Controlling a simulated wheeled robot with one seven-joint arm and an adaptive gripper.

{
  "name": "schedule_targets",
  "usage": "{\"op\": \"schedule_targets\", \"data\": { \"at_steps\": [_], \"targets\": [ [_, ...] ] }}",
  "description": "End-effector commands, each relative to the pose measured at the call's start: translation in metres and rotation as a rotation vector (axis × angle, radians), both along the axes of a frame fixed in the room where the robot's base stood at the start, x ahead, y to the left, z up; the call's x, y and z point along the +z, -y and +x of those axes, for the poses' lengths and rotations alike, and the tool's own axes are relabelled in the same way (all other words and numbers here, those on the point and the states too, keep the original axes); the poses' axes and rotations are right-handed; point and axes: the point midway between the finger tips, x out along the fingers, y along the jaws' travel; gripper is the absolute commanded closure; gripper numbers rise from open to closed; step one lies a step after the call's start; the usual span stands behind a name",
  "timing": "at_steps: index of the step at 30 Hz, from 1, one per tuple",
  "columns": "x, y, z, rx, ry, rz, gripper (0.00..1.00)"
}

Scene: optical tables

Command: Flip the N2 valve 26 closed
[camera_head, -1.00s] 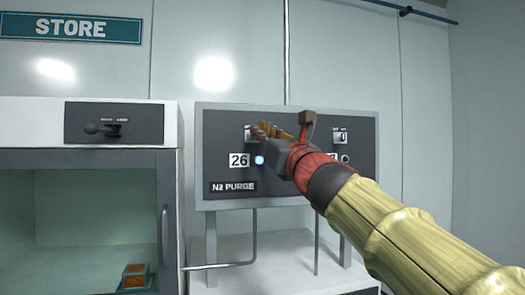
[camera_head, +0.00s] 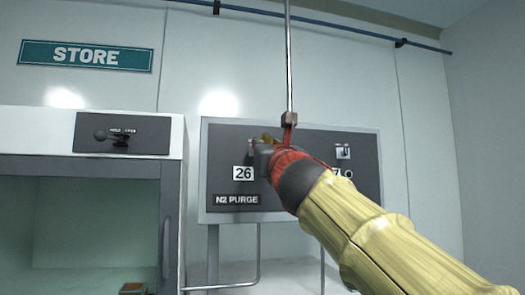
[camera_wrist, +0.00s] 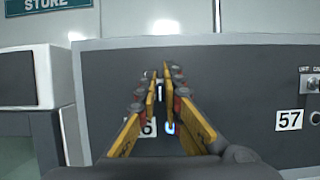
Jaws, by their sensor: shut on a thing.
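The N2 purge panel (camera_head: 300,212) is a dark plate in a grey frame on the wall. A white "26" label (camera_head: 243,173) marks the left valve; it shows partly between the fingers in the wrist view (camera_wrist: 150,127). My gripper (camera_head: 263,142) is at valve 26, above and right of that label. In the wrist view my gripper's yellow fingers (camera_wrist: 161,76) are close together, shut on the valve 26 handle. The handle is mostly hidden by the fingers, so I cannot tell its position. A lit blue-white lamp (camera_wrist: 170,128) shows between the fingers.
A second valve (camera_head: 343,151), labelled "57" (camera_wrist: 289,120), is at the panel's right. A cabinet (camera_head: 172,225) with a glass front and a dark knob plate (camera_head: 122,134) stands left, under the STORE sign (camera_head: 86,56). Thin pipes (camera_head: 258,255) run below the panel.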

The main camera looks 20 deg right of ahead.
Motion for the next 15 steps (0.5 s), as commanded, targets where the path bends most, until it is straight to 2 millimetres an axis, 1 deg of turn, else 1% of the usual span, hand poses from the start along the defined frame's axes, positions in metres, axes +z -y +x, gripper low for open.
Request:
{"op": "schedule_targets", "data": {
  "at_steps": [15],
  "targets": [
    [-0.0037,-0.0063,0.0005,-0.115,0.001,0.001,1.00]
  ]
}}
